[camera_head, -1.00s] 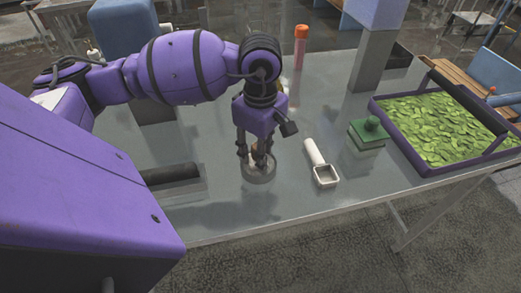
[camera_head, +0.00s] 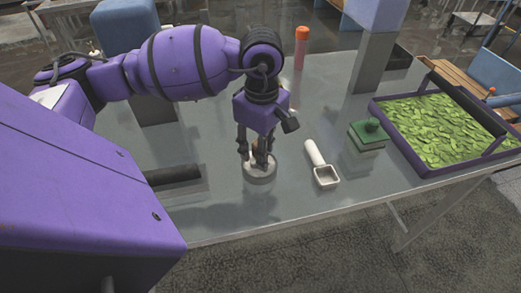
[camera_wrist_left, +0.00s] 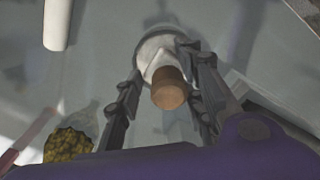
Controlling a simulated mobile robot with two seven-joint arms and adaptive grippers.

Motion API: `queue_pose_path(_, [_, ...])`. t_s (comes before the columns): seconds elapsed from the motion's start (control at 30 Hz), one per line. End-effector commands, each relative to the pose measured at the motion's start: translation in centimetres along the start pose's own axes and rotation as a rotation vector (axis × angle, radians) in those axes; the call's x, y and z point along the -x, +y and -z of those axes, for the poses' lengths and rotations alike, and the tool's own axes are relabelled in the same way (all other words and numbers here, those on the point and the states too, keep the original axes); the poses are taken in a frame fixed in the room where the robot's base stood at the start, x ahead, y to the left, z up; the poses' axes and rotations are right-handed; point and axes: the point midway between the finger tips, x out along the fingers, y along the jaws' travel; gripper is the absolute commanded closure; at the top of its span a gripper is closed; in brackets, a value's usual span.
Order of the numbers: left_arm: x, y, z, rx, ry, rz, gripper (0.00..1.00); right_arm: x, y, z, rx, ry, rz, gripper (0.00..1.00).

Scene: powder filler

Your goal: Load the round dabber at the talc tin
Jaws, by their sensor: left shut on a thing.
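The talc tin (camera_head: 262,179) is a low round grey container on the table with white showing at its top. My left gripper (camera_head: 256,161) points down over it. In the left wrist view the gripper (camera_wrist_left: 165,95) is shut on the round dabber, whose brown cylindrical handle (camera_wrist_left: 168,90) is between the fingers. A pale round rim, the tin (camera_wrist_left: 147,48), shows behind the handle. The dabber's lower end is mostly hidden, so I cannot tell whether it touches the talc. My right gripper is in neither view.
A white scoop (camera_head: 325,177) lies right of the tin. Beyond it are a green-topped block (camera_head: 367,139) and a purple tray (camera_head: 428,169) of green leaves. An orange-capped bottle (camera_head: 301,50) and a grey post (camera_head: 372,62) stand behind. The table's front edge is close.

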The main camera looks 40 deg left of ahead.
Motion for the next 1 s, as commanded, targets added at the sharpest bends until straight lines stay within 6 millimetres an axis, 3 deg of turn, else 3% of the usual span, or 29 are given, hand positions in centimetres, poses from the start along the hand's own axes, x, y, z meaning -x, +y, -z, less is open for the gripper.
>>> queue_pose_path(0.6, [5.3,0.1,0.0,0.000,0.000,-0.005,0.85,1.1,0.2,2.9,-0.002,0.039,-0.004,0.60])
queue_pose_path(1.0, [5.5,0.0,0.0,0.000,0.000,-0.002,0.85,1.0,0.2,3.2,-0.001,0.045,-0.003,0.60])
